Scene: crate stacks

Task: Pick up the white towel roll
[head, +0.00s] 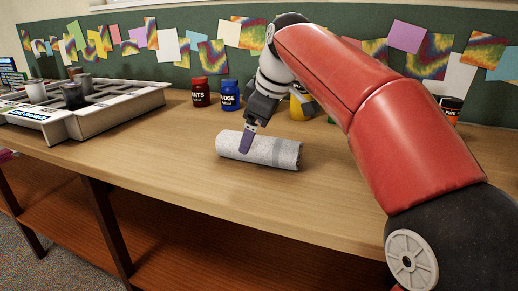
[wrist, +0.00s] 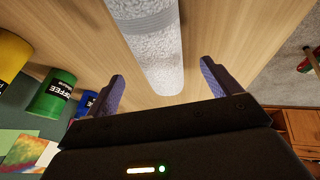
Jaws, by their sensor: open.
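The white towel roll (head: 260,150) lies on its side on the wooden table in the head view, with a grey band near its right end. In the wrist view the roll (wrist: 150,45) runs from the top edge down to between the fingers. My gripper (head: 246,143) is over the left part of the roll, pointing down. In the wrist view my gripper (wrist: 160,85) is open, with one purple finger on each side of the roll and a gap to each. The far finger is hidden in the head view.
Red (head: 201,92) and blue (head: 230,95) jars stand behind the roll. A yellow container (head: 301,103) is partly hidden behind my arm, and a dark jar (head: 450,107) stands farther right. A grey tray (head: 110,117) sits at left. The table (head: 150,185) in front is clear.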

